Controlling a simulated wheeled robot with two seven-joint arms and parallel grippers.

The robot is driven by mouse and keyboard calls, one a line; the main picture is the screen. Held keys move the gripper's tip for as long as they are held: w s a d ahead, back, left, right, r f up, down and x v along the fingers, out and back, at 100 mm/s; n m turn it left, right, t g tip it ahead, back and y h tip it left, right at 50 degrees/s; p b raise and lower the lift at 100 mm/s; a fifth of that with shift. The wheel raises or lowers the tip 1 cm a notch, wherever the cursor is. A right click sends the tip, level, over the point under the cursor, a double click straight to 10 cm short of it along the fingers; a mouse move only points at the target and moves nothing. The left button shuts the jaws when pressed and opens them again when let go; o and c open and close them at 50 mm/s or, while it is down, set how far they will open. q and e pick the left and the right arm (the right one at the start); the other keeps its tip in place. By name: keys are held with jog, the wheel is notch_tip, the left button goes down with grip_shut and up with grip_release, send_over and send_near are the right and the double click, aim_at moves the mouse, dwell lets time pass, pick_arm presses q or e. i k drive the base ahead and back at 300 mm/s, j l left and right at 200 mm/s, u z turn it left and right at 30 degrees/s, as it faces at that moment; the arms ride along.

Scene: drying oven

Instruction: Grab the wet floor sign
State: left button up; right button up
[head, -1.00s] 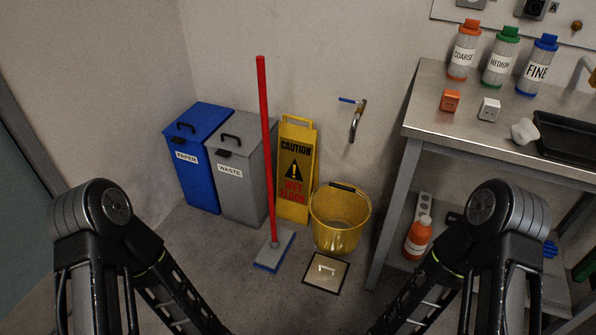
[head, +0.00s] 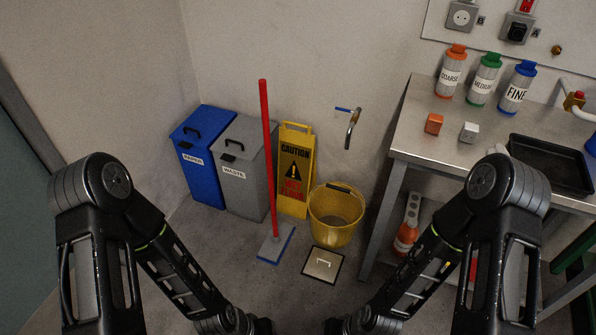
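The yellow wet floor sign (head: 293,165) stands folded and upright against the back wall, with "CAUTION" and a warning triangle on it. It is between the grey waste bin and the yellow bucket. The red mop handle stands just left of it, and the bucket's rim is close to its lower right. My two arms come in from the left and right at the bottom of the head view. Their grippers are not visible; the arms run out of the bottom edge. Nothing is seen touching the sign.
A red-handled mop (head: 268,160), yellow bucket (head: 336,217), blue paper bin (head: 201,160) and grey waste bin (head: 240,190) surround the sign. A floor hatch (head: 323,265) lies in front. A steel table (head: 425,150) with bottles stands right. A wall tap (head: 351,128) sticks out above the bucket.

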aim_at(297, 168)
jog(key=i+j+z, duration=0.1)
jog(key=z, duration=1.3)
jog(key=j+z, duration=0.45)
jog(key=j, duration=0.2)
jog(key=j+z, duration=0.45)
jog(key=j, duration=0.2)
jog(key=k+j+z, duration=0.2)
jog(key=j+z, duration=0.25)
jog(key=k+j, duration=0.1)
jog(key=j, duration=0.25)
jog(key=k+j, duration=0.15)
jog(key=j, duration=0.25)
jog(key=k+j, duration=0.1)
jog(key=j, duration=0.25)
jog(key=k+j, duration=0.15)
jog(key=j, duration=0.25)
jog(key=k+j, duration=0.1)
jog(key=j, duration=0.25)
jog(key=l+u, duration=0.15)
jog(key=j+z, duration=0.2)
jog(key=k+j, duration=0.05)
jog(key=j, duration=0.05)
